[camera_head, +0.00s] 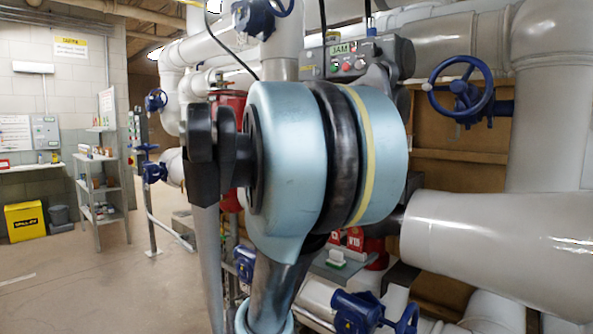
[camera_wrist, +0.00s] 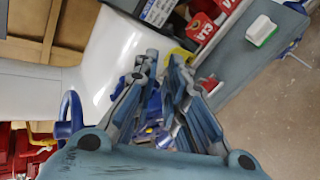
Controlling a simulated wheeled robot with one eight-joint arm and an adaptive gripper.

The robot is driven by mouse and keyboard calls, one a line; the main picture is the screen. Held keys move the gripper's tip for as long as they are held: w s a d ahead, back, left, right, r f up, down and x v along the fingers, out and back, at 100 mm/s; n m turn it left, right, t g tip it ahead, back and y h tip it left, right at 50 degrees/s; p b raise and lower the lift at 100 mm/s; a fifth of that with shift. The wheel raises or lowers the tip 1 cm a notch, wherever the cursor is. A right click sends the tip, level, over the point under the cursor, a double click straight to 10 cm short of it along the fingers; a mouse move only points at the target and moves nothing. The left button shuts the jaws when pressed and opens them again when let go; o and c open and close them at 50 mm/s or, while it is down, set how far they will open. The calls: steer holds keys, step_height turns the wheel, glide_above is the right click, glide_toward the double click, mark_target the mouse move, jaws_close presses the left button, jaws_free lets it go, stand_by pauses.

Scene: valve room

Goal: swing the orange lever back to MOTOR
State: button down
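I cannot make out the orange lever or a MOTOR mark in either view. In the head view a dark grey actuator housing (camera_head: 397,55) with a small green-lit "3AM" display (camera_head: 340,48) and red buttons stands behind my arm, which hides much of it. My gripper (camera_wrist: 163,60) shows in the wrist view, with a narrow gap between its fingertips. I see nothing held between them. Blue valve parts (camera_wrist: 152,105) show beyond the fingers. A small yellow piece (camera_wrist: 180,54) shows behind the right fingertip. The head view does not show my gripper.
A blue handwheel (camera_head: 462,88) is right of the housing. A thick white pipe (camera_head: 500,245) crosses the lower right. Red tags (camera_wrist: 203,27) and a white-and-green block (camera_wrist: 262,30) lie on a grey shelf (camera_wrist: 232,55). The floor (camera_head: 85,285) is open at left.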

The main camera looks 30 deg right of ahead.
steer(key=w+d+r+m+g+h, duration=0.1)
steer(key=w+d+r+m+h, duration=0.1)
steer(key=w+d+r+m, duration=0.35)
steer(key=w+d+r+m+h, duration=0.2)
steer(key=w+r, duration=0.4)
steer(key=r, duration=0.4)
steer(key=w+d+r+m+g+h, duration=0.1)
steer(key=w+d+r+m+h, duration=0.15)
steer(key=w+r, duration=0.4)
steer(key=d, duration=1)
steer(key=shift+w+d+f+m, duration=0.2)
steer(key=shift+w+d+m, duration=0.1)
steer(key=shift+w, duration=0.1)
steer(key=shift+y, duration=0.25)
steer(key=s+f+n, duration=0.1)
steer(key=s+d+f+n, duration=0.1)
steer(key=shift+s+f+n+h, duration=0.1)
steer(key=shift+s+n+h, duration=0.05)
steer(key=shift+n+h, duration=0.25)
steer(key=shift+a, duration=0.1)
steer(key=s+a, duration=0.1)
steer(key=a, duration=0.9)
steer(key=shift+s, duration=0.15)
